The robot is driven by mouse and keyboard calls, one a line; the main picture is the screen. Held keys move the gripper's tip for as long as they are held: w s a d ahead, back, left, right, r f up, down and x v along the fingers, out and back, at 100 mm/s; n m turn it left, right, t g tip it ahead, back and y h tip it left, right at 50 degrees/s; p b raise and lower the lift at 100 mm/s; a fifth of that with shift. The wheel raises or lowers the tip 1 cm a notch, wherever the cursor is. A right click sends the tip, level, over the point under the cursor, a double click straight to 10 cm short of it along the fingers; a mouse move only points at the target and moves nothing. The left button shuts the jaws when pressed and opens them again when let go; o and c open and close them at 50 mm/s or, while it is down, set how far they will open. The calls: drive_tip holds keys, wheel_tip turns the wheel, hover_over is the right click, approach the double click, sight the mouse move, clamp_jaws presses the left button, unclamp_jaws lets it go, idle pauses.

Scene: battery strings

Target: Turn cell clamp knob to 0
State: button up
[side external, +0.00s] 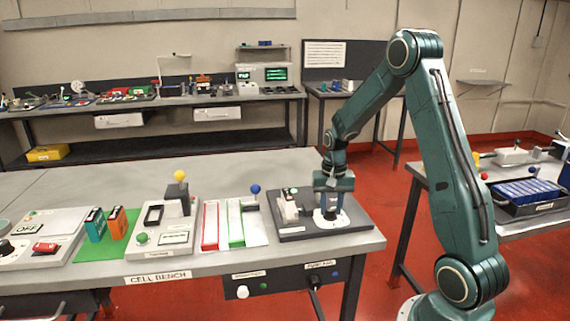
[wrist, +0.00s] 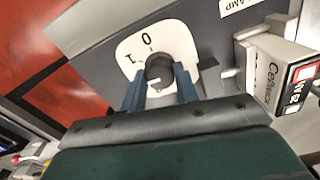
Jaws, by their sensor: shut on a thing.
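My gripper (wrist: 159,90) is shut on the knob, one blue finger on each side. The knob's pointer direction is hard to tell. In the side view my gripper (side external: 332,208) points down over the white dial plate (side external: 320,221) on the dark clamp base (side external: 352,222), and hides the knob.
A clamp fixture holding a cell (wrist: 290,78) stands beside the dial, to the right in the wrist view. It also shows in the side view (side external: 289,207). The bench edge is close on the right.

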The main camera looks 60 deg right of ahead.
drive_tip(key=m, duration=0.3)
drive_tip(key=shift+m, duration=0.3)
idle(0.3)
drive_tip(key=shift+m, duration=0.5)
drive_tip(key=m, duration=0.4)
drive_tip(key=shift+m, duration=0.6)
drive_tip(key=m, duration=0.3)
drive_tip(key=shift+m, duration=1.1)
